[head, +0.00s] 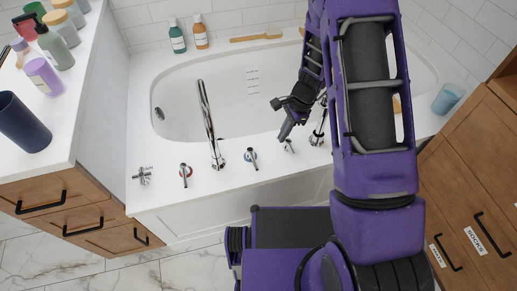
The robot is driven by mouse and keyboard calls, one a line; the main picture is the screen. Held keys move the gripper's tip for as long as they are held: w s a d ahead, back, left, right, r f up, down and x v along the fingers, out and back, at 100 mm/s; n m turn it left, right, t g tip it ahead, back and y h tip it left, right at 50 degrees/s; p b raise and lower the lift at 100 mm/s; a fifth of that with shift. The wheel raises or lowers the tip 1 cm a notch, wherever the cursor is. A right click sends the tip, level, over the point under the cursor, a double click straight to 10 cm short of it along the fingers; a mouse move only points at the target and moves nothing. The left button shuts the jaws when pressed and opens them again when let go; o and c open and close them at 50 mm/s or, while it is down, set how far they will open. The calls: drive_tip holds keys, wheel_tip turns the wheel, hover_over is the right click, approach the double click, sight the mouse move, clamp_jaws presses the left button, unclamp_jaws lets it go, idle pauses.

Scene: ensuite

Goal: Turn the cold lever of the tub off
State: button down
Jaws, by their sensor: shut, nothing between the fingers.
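The white tub (225,181) spans the middle of the head view, with its fittings in a row along the near rim. The cold lever (252,160) has a blue ring, and its handle points toward the near edge, slightly right. The hot lever (185,175) has a red ring and also points toward the near edge. The tall chrome spout (209,120) stands between them. My gripper (283,136) is shut and empty. It is above the rim, right of the cold lever and apart from it, close to another small chrome lever (289,146).
A cross-shaped handle (142,176) stands at the rim's left end, and a chrome hand shower (318,132) right of my gripper. Bottles (177,38) and a wooden brush (255,38) sit on the far rim. A counter (82,100) is left, wooden drawers (470,190) right.

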drive_tip(key=b+x, duration=0.1)
drive_tip(key=x, duration=0.9)
drive_tip(key=shift+b, duration=0.4)
drive_tip(key=a, duration=0.1)
drive_tip(key=s+a, duration=0.1)
drive_tip(key=a, duration=0.1)
drive_tip(key=shift+f, duration=0.1)
drive_tip(key=shift+a, duration=0.3)
drive_tip(key=shift+s+a+f+m, duration=0.15)
drive_tip(key=shift+s+a+m, duration=0.2)
drive_tip(key=shift+a, duration=0.25)
drive_tip(key=d, duration=0.1)
drive_tip(key=w+d, duration=0.1)
drive_tip(key=d, duration=0.1)
drive_tip(key=d+r, duration=0.1)
drive_tip(key=shift+w+d, duration=0.15)
drive_tip(key=shift+d, duration=0.05)
drive_tip(key=s+p+v, duration=0.1)
drive_tip(key=v, duration=0.8)
drive_tip(key=shift+w+r+p, duration=0.4)
drive_tip(key=shift+w+r, duration=0.05)
drive_tip(key=shift+w, duration=0.05)
